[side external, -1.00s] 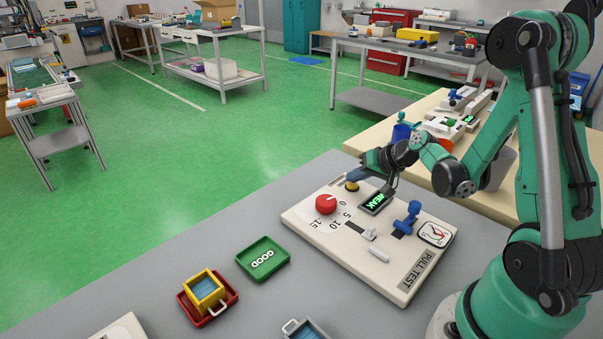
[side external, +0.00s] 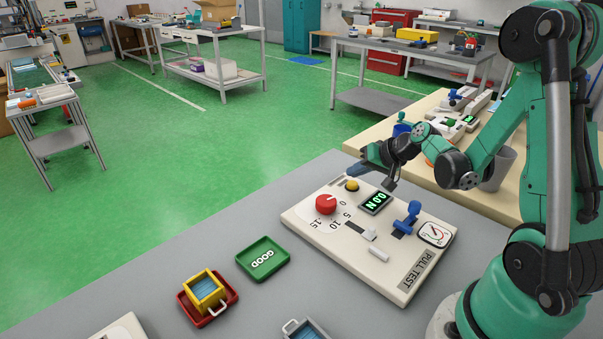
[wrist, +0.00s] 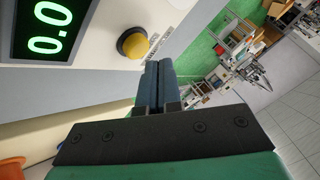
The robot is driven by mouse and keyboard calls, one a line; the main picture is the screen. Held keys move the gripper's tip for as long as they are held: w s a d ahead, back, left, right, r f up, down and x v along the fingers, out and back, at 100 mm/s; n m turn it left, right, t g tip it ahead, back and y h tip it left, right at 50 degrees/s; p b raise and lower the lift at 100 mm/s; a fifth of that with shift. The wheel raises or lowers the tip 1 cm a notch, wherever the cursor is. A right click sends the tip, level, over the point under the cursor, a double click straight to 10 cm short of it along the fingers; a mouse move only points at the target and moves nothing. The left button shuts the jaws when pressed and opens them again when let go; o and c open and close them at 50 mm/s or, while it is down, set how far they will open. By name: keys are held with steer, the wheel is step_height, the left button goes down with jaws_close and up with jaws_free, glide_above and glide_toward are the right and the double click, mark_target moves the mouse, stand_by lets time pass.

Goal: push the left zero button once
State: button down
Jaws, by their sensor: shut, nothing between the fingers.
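A yellow button (side external: 352,185) with a dark collar sits at the far left corner of the cream PULL TEST panel (side external: 330,247). It also shows in the wrist view (wrist: 133,43), with small lettering beside it that I cannot read. My gripper (side external: 356,171) is shut and empty. Its dark fingertips are just above and beyond the button, apart from it; in the wrist view the fingertips (wrist: 159,66) are to the lower right of the button. The panel's display (side external: 375,202) reads 0.0 N in green.
The panel also carries a red knob (side external: 326,204), a blue lever (side external: 408,218) and a gauge (side external: 435,234). A green GOOD tray (side external: 263,259) and a red tray (side external: 229,291) with a yellow box (side external: 206,288) are at the front left. Open grey table lies left of the panel.

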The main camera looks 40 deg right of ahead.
mark_target(356, 185)
steer(key=shift+r, duration=2.5)
steer(key=s+a+r+n+g, duration=0.1)
steer(key=s+a+r+n, duration=0.1)
steer(key=a, duration=0.6)
steer(key=s+a+r+n+g+h, duration=0.1)
steer(key=s+a+r+n, duration=0.1)
steer(key=s+a+n, duration=0.3)
steer(key=a, duration=0.3)
steer(key=shift+n, duration=0.4)
steer(key=shift+r, duration=0.1)
